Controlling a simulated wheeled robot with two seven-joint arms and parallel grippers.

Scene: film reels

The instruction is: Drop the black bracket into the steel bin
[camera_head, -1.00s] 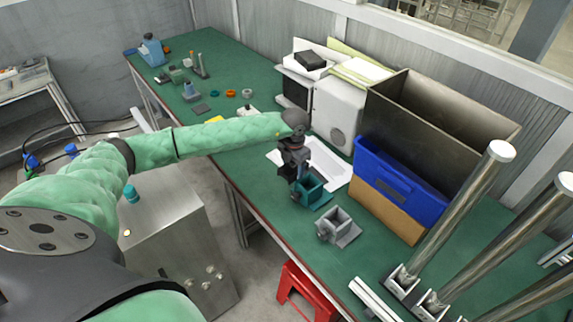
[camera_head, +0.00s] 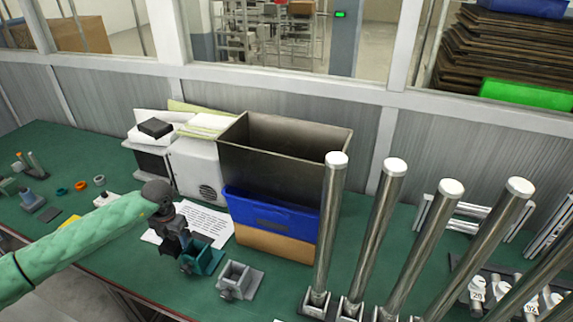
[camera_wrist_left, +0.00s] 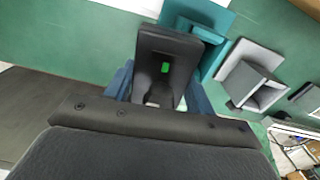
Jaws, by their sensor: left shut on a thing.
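The black bracket (camera_wrist_left: 168,58) is held between the blue fingers of my left gripper (camera_wrist_left: 160,92) in the left wrist view. In the head view my left gripper (camera_head: 183,246) points down at the table, beside a teal bracket (camera_head: 207,261); the black bracket is hard to make out against it there. The teal bracket (camera_wrist_left: 213,22) shows just beyond the black one in the left wrist view. The steel bin (camera_head: 280,150), a tall open dark metal box, stands to the right of and behind my gripper. Its floor is hidden. My right gripper is not in view.
A grey bracket (camera_head: 237,280) lies right of my gripper. Tall steel posts (camera_head: 328,225) rise on the right. A white box (camera_head: 196,170) stands left of the bin.

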